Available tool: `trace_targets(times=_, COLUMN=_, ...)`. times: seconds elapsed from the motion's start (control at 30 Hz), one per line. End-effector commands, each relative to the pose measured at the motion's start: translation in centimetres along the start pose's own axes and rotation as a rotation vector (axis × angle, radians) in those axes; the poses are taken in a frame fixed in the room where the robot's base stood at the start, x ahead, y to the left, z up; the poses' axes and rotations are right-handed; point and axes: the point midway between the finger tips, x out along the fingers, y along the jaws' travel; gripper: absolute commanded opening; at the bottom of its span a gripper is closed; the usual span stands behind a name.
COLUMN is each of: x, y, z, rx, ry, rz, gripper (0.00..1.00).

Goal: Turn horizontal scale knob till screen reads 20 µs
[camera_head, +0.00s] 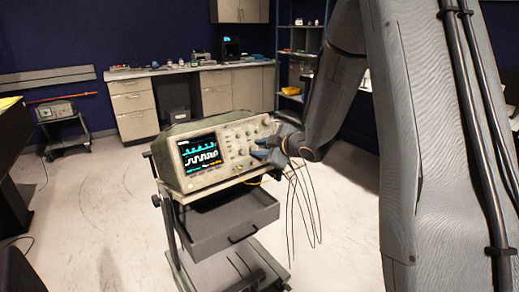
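The oscilloscope (215,152) stands on a wheeled cart in the middle of the view. Its lit screen (199,151) shows a cyan trace above and a white square-like trace below; the readout text is too small to read. Several knobs and buttons fill the control panel (243,138) right of the screen. My gripper (262,149) is at the right part of this panel, in front of or against the knobs there. It hides some of them, including any it may be touching. I cannot tell whether its fingers are open or closed on a knob.
The cart (207,198) has an open-looking drawer (233,222) below the oscilloscope. Thin dark cables (303,205) hang at its right. Cabinets (134,104) and a shelf rack (296,62) line the back. The floor left of the cart is clear.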

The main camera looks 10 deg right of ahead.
Motion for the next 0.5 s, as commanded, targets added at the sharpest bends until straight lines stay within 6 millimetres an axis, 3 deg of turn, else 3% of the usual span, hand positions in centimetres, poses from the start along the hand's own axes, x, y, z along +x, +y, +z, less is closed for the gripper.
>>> trace_targets(times=0.27, x=0.0, y=-0.2, z=-0.4, rx=-0.003, ry=0.006, rz=-0.004, gripper=0.25)
trace_targets(times=0.5, x=-2.8, y=-0.2, z=-0.4, rx=-0.003, ry=0.007, rz=-0.003, gripper=0.25)
